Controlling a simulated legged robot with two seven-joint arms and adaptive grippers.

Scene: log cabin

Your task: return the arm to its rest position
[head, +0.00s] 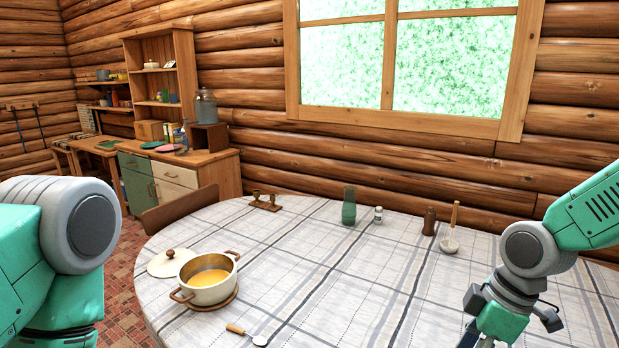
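My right arm comes in from the right edge and bends down over the right side of the table. My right gripper (507,325) points downward at the bottom edge of the head view. Its linkages show on both sides, but the fingertips are cut off by the frame, so its opening and anything between the fingers are hidden. My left arm (75,230) fills the lower left, left of the table. Its gripper is out of view.
The table (335,290) has a checked cloth. A chair (180,210) stands behind.

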